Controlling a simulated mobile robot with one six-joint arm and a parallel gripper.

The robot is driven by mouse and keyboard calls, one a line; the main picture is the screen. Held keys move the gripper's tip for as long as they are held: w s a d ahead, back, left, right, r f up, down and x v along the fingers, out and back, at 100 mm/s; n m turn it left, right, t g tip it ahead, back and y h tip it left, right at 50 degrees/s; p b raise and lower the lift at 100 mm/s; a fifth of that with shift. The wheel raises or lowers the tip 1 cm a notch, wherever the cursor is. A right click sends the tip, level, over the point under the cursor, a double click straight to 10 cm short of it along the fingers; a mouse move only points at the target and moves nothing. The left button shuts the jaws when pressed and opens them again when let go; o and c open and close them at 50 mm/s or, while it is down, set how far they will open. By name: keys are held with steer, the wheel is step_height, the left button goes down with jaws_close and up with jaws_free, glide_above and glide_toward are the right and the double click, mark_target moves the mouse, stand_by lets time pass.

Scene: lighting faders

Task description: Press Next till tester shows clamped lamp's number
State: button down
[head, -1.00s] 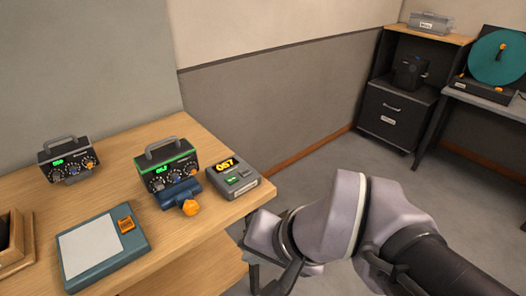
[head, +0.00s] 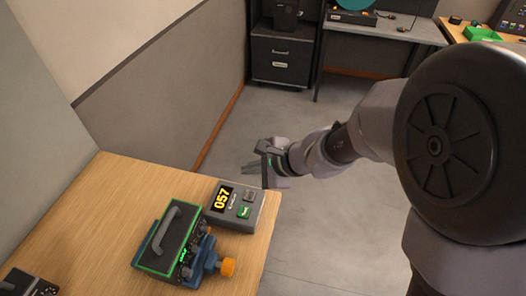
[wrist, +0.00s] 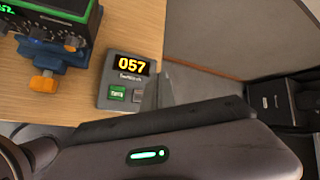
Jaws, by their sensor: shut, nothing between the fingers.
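The tester (head: 233,222) is a grey box near the table's right corner. The clamped lamp unit (head: 165,242), dark with a green edge, sits in a blue clamp (head: 208,262) with an orange knob (head: 227,267). Its small green number is partly cut off in the wrist view and cannot be read surely. My gripper (head: 248,168) is shut and empty, beyond the tester's right side, apart from the buttons.
Another dark unit (head: 25,284) is cut off at the lower left on the wooden table (head: 110,205). Open floor lies right of the table. A black drawer cabinet (head: 283,60) and a grey desk (head: 385,30) stand at the back.

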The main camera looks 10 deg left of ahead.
steer(key=shift+d, duration=0.2)
steer(key=b, duration=0.7)
glide_above(253, 197)
step_height(253, 197, down, 8)
steer(key=shift+f, duration=0.1)
steer(key=shift+f+b, duration=0.35)
steer(key=shift+b, duration=0.15)
stand_by(1.2)
steer(key=shift+f+b, duration=0.4)
steer(key=shift+b, duration=0.15)
steer(key=shift+f+b, duration=0.3)
steer(key=shift+b, duration=0.15)
stand_by(0.4)
steer(key=shift+r, duration=0.15)
steer(key=shift+r+p, duration=0.55)
steer(key=shift+r, duration=0.05)
